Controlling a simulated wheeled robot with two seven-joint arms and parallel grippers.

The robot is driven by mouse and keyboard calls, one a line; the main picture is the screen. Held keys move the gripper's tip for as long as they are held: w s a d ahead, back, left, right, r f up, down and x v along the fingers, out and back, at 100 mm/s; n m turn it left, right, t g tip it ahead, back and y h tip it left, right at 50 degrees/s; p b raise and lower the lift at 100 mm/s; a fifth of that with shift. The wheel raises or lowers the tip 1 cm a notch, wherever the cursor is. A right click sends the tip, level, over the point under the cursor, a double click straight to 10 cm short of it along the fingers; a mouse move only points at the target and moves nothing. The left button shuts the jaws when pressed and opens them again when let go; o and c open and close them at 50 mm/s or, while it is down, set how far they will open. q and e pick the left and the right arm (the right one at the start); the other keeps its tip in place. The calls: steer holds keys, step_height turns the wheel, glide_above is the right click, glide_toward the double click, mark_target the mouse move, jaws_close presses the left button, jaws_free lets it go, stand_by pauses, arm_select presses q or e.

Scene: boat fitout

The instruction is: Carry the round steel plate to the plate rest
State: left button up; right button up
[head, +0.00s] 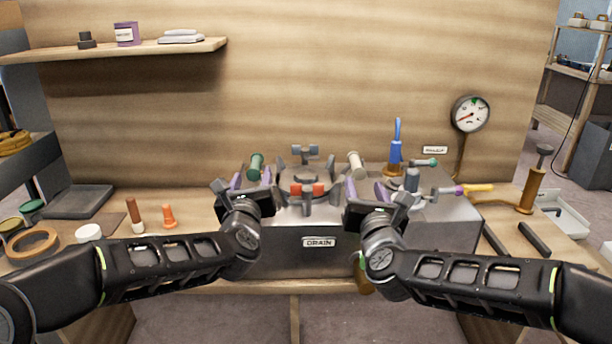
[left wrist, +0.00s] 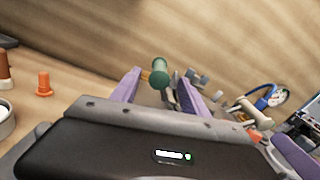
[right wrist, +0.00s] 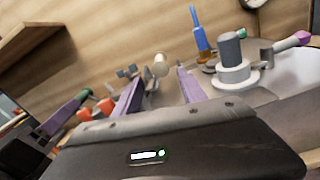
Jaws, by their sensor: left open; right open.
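The round steel plate appears to be the round metal cover (head: 304,174) on top of the steel box marked DRAIN (head: 284,252). Fittings surround it: a green-ended handle (head: 257,164) at left, a cream-ended handle (head: 356,163) at right, red knobs in front and a grey one behind. My left gripper (head: 252,180) is open, with its purple fingers either side of the green handle in the left wrist view (left wrist: 160,75). My right gripper (head: 366,188) is open near the cream handle, which shows between its fingers in the right wrist view (right wrist: 160,65). I cannot tell which thing is the plate rest.
Two black bars (head: 535,239) lie on the bench at right, near a brass-coloured post (head: 531,190). A blue-handled valve (head: 396,150) and a gauge (head: 470,114) stand behind. A dark tray (head: 75,201), a tape ring (head: 33,244) and an orange peg (head: 169,216) are at left.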

mark_target(257, 156)
arm_select(q)
steer(key=w, duration=0.7)
steer(key=shift+w+a, duration=0.1)
steer(key=shift+w, duration=0.1)
arm_select(e)
steer(key=w, duration=1.1)
steer(key=shift+w+a, duration=0.15)
steer(key=shift+w, duration=0.05)
arm_select(q)
steer(key=shift+c, duration=0.3)
arm_select(e)
steer(key=shift+c, duration=0.3)
arm_select(q)
jaws_close()
arm_select(e)
jaws_close()
arm_select(q)
steer(key=shift+r, duration=0.3)
arm_select(e)
steer(key=shift+r, duration=0.3)
